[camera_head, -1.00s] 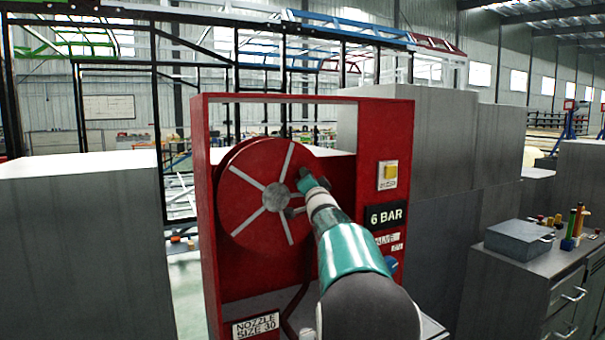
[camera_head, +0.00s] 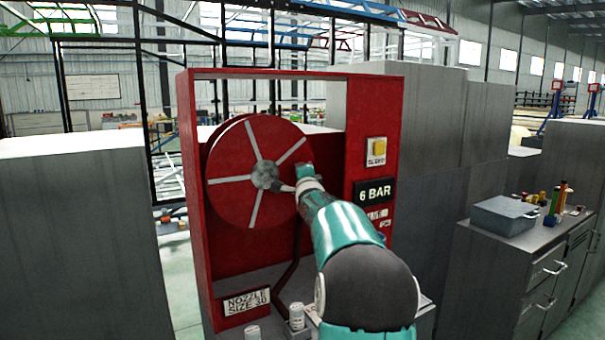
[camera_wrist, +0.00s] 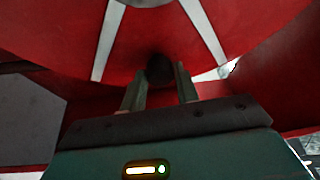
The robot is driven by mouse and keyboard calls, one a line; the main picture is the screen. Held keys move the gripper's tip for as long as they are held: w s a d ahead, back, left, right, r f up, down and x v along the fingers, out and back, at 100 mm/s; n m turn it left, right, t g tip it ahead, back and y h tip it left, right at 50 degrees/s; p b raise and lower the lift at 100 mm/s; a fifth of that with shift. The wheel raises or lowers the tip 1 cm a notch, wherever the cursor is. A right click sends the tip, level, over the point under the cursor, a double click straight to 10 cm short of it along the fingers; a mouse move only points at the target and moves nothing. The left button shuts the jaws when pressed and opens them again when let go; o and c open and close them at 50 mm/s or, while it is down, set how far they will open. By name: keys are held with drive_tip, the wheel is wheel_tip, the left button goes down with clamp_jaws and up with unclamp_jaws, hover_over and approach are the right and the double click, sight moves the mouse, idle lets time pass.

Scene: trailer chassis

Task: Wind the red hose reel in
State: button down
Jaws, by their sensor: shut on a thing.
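The red hose reel (camera_head: 232,190) has pale spokes and a grey hub (camera_head: 265,175). It stands upright in a red cabinet frame (camera_head: 194,220). My gripper (camera_wrist: 160,88) is at the right side of the reel's face, right of the hub. In the wrist view its two fingers stand on either side of a dark round handle (camera_wrist: 160,68) on the reel, shut on it. In the head view my arm hides most of the handle and the fingertips. A dark red hose (camera_head: 291,262) runs down below the reel.
The cabinet's right panel has a yellow button (camera_head: 376,145) and a 6 BAR sign (camera_head: 375,191). A NOZZLE SIZE 30 sign (camera_head: 246,301) and small white containers (camera_head: 297,316) are below. Grey blocks (camera_head: 75,240) flank the cabinet. A workbench with a grey box (camera_head: 505,215) is at right.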

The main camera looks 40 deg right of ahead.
drive_tip(key=shift+d+f, duration=0.1)
drive_tip(key=shift+f, duration=0.05)
drive_tip(key=c, duration=1.1)
unclamp_jaws()
drive_tip(key=shift+s, duration=0.15)
drive_tip(key=shift+o, duration=0.2)
drive_tip(key=v, duration=1.3)
drive_tip(key=shift+s+a, duration=0.2)
drive_tip(key=shift+a, duration=0.05)
